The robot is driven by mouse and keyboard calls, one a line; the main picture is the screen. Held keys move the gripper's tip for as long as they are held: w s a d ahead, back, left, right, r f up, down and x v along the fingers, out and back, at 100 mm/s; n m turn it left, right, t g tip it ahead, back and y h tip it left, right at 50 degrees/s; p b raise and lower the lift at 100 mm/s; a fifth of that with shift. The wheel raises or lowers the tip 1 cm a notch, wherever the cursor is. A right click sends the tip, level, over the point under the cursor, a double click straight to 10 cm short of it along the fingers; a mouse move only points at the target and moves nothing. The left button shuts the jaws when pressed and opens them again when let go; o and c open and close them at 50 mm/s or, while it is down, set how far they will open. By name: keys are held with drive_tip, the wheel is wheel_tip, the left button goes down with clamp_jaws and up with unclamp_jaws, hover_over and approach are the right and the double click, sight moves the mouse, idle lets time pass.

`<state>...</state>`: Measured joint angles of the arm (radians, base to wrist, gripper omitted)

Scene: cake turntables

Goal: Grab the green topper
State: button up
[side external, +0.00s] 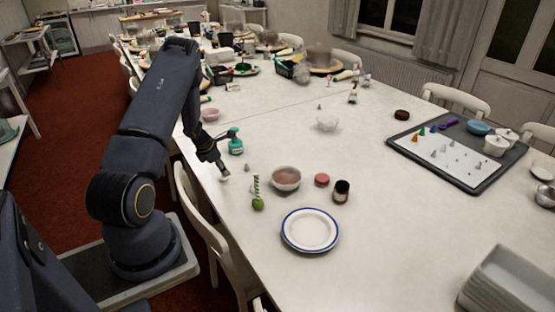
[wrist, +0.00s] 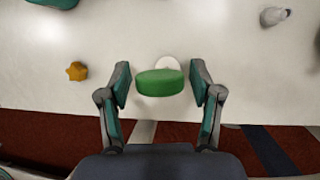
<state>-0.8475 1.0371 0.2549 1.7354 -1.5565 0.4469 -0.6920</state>
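The green topper (wrist: 160,83) is a smooth oval piece in the wrist view, with a white round part (wrist: 168,62) showing behind it. It lies between the two fingers of my gripper (wrist: 160,80). The fingers are apart, with a narrow gap on each side of the green piece. I cannot tell how far below the fingertips it is. In the side external view, my gripper (side external: 223,168) points down close to the table's near left edge.
An orange star-shaped piece (wrist: 77,71) and a grey piece (wrist: 275,16) lie on the table nearby. A chair (side external: 205,226) is against the table edge.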

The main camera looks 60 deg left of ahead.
drive_tip(key=c, duration=0.6)
drive_tip(key=shift+r, duration=0.1)
